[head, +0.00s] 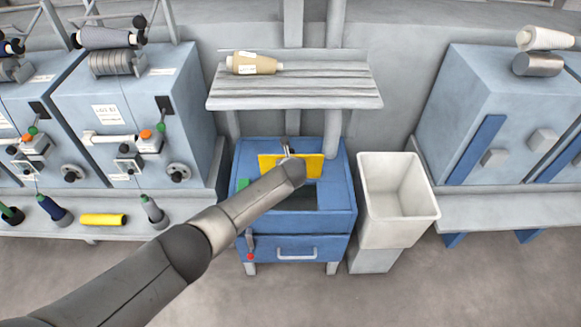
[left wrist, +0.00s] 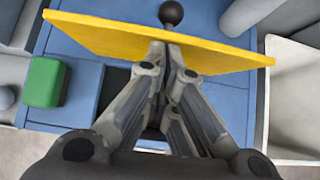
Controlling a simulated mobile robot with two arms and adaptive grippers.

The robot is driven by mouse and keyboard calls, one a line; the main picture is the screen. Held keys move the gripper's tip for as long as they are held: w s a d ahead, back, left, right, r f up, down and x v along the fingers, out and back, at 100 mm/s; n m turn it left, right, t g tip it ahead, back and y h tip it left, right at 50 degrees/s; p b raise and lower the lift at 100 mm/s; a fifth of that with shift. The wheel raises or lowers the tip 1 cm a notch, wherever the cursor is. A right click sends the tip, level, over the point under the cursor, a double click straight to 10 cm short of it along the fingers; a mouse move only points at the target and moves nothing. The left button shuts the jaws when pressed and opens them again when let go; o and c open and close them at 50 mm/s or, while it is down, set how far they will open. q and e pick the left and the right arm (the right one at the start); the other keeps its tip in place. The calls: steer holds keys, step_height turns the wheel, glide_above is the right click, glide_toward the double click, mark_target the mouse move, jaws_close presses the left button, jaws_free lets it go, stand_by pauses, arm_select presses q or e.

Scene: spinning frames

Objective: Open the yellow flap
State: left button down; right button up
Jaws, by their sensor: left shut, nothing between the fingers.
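The yellow flap (head: 313,167) stands tilted up at the back of the blue cabinet's top (head: 340,190), with a dark opening (head: 300,199) in front of it. My left arm reaches across the cabinet and covers part of the flap. My left gripper (head: 286,152) is at the flap, mostly hidden by its own wrist in the head view. In the left wrist view, my left gripper (left wrist: 170,48) is shut and empty, its fingertips at the near side of the flap (left wrist: 100,34). Whether they touch it I cannot tell. A black knob (left wrist: 171,13) shows beyond the flap's edge.
A green block (left wrist: 45,82) sits on the cabinet top at left. A slatted shelf (head: 295,87) with a tan spool (head: 255,63) hangs above. A pale bin (head: 399,215) stands close at right. Spinning machines (head: 135,110) flank both sides.

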arm_select(q)
steer(key=v, duration=1.2)
stand_by(0.6)
steer(key=s+a+f+n+g, duration=0.2)
steer(key=s+a+f+n, duration=0.3)
steer(key=f, duration=0.6)
steer(key=s+a+f+n+g, duration=0.1)
steer(key=s+a+f+n, duration=0.2)
steer(key=s+f+n, duration=0.55)
steer(key=s+a+f+n+g, duration=0.2)
steer(key=s+a+f+n, duration=0.2)
steer(key=f, duration=0.8)
steer(key=s+a+f+n+g, duration=0.1)
steer(key=s+a+f+n, duration=0.3)
steer(key=s, duration=0.8)
steer(key=s+a+f+n+g, duration=0.1)
steer(key=s+a+f+n, duration=0.3)
steer(key=s, duration=0.8)
steer(key=s+a+f+n+g, duration=0.1)
steer(key=s+a+f+n, duration=0.3)
steer(key=s+f+n, duration=0.3)
steer(key=s+n, duration=0.1)
steer(key=s, duration=0.4)
steer(key=shift+s, duration=0.2)
steer(key=shift+a, duration=0.2)
